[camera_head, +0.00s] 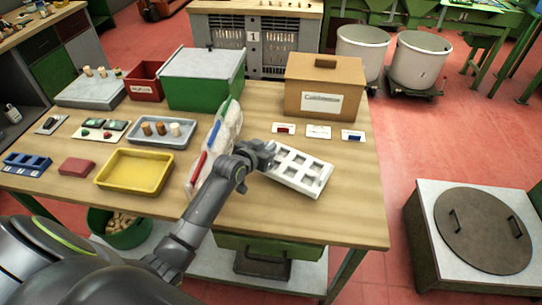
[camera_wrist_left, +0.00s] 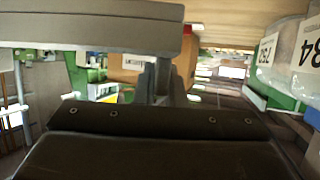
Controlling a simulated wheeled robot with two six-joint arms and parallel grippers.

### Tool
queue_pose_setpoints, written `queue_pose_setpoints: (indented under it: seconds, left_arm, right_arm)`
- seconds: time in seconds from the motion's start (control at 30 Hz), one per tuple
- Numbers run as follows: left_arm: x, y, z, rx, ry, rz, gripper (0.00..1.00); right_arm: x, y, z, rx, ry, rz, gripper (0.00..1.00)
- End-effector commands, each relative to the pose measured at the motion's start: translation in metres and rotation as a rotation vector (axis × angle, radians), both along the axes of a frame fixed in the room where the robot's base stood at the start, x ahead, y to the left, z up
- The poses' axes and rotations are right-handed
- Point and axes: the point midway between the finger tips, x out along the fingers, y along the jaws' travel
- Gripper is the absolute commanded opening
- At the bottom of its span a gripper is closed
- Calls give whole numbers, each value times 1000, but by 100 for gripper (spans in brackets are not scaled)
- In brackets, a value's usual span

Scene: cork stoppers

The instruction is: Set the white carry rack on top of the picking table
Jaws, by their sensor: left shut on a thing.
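The white carry rack (camera_head: 299,169), with several square openings, is at the right half of the wooden picking table (camera_head: 345,210) in the head view. My left gripper (camera_head: 268,155) is shut on the rack's left end, and its fingers partly hide that end. The rack looks slightly tilted; I cannot tell whether its underside touches the tabletop. In the left wrist view a pale grey bar crosses the top, close to the camera, and dark gripper parts fill the bottom. My right gripper is not in view.
Clear bags (camera_head: 228,122) lie just left of the rack, beside my left arm. A yellow tray (camera_head: 135,171), a grey tray (camera_head: 161,132) and a green bin (camera_head: 202,78) stand farther left. A cardboard box (camera_head: 325,85) and small cards (camera_head: 318,131) are behind. The table's right front is clear.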

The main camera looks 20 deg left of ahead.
Motion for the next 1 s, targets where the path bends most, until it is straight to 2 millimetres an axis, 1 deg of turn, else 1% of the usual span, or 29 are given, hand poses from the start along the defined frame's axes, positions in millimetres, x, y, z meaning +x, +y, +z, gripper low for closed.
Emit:
queue_pose_setpoints:
  seconds: [0.2,0.3,0.57,0.7,0.73,0.87,0.9,1.0]
  left_arm:
    - [0,0,-28,-3,2,1,0]
    - [0,-1,-36,-2,0,1,0]
    - [0,0,-38,-1,-3,0,0]
    - [0,0,-42,-1,-2,0,0]
    - [0,0,-42,0,0,1,12]
    - [0,0,-41,0,0,1,30]
    - [0,0,-41,0,0,1,32]
    - [0,0,-41,0,0,1,32]
  right_arm:
    - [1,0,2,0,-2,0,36]
    - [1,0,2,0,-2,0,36]
    - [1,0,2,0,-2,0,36]
    - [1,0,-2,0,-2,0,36]
    - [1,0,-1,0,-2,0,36]
    - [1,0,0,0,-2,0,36]
    - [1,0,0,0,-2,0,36]
    - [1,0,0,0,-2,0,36]
